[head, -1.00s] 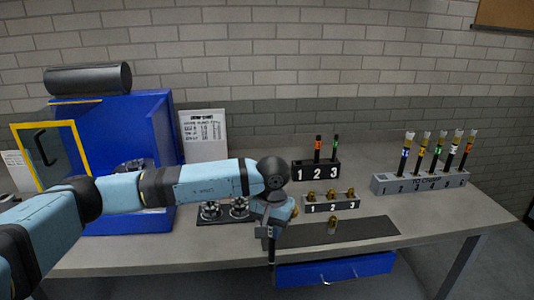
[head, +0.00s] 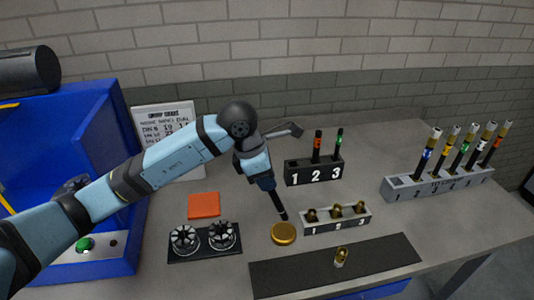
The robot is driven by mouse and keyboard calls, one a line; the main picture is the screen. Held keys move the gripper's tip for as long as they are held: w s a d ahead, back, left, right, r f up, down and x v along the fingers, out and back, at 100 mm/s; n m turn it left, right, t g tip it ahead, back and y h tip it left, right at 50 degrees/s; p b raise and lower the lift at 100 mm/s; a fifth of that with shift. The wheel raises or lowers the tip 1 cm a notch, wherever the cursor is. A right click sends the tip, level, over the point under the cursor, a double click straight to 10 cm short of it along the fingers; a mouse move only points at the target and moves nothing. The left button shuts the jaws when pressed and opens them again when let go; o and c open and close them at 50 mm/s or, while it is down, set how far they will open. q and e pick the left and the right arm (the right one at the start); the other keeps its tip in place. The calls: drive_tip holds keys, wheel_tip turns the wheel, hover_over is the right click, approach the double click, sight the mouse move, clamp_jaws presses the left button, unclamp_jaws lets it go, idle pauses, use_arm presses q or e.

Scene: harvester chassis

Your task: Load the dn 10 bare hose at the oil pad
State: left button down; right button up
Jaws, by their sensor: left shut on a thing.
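My left gripper (head: 265,181) points downward, shut on a short black hose (head: 279,206). The hose tilts slightly, and its lower end is close to a round gold dish (head: 283,234) on the bench; I cannot tell whether they touch. The hose's upper part is hidden in the gripper. A flat orange square pad (head: 204,205) lies to the left of the gripper; which of the two is the oil pad is not marked. My right gripper is not in view.
A black rack (head: 314,172) holds two banded hoses. A grey block (head: 337,220) holds brass fittings. Another fitting (head: 341,258) stands on the dark mat (head: 390,258). Two chucks (head: 203,240) and a blue machine (head: 75,150) are left. A rack (head: 438,183) with several hoses is right.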

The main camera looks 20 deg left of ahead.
sight(274, 196)
use_arm(q)
drive_tip(key=shift+w+a+r+n, duration=0.1)
drive_tip(key=shift+w+r+n, duration=0.1)
drive_tip(key=shift+n, duration=0.2)
drive_tip(key=shift+s+f, duration=0.15)
drive_tip(key=shift+f, duration=0.25)
drive_tip(key=shift+f+b, duration=0.35)
drive_tip(key=shift+b, duration=0.05)
wheel_tip(274, 196, down, 4)
drive_tip(key=shift+f+b, duration=0.15)
drive_tip(key=shift+b, duration=0.75)
drive_tip(key=shift+f, duration=0.1)
drive_tip(key=shift+f+b, duration=0.45)
drive_tip(key=shift+f, duration=0.1)
idle(1.2)
